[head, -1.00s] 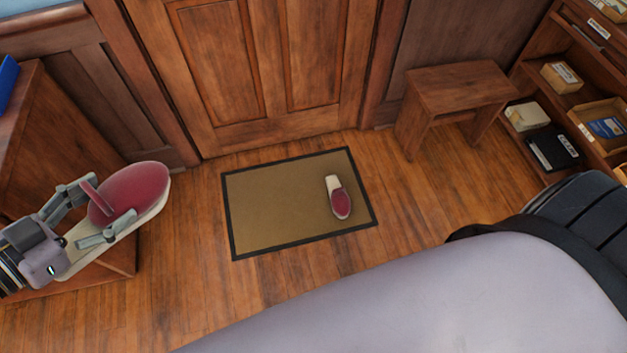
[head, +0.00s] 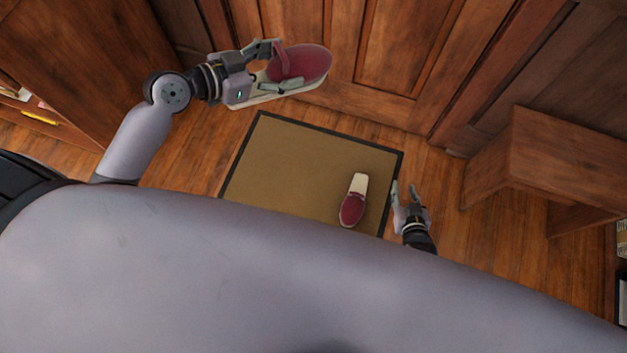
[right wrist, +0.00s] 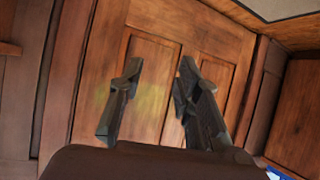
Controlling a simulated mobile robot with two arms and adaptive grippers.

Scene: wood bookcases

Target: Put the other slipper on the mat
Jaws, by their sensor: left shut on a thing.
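One slipper (head: 353,201), red with a cream part, lies on the right part of the brown, dark-edged mat (head: 281,160). My left gripper (head: 279,68) is shut on the other slipper (head: 309,64), red inside with a pale sole. It holds this slipper in the air, in the picture above the mat's far edge, in front of the door. My right gripper (head: 402,191) is open and empty just right of the mat; its two spread fingers also show in the right wrist view (right wrist: 158,88). My own body hides the mat's near edge.
A wooden door (head: 364,50) stands behind the mat. A wooden stool (head: 560,150) stands at the right. A wooden cabinet (head: 85,60) is at the left. Bare floor (head: 190,172) shows left of the mat.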

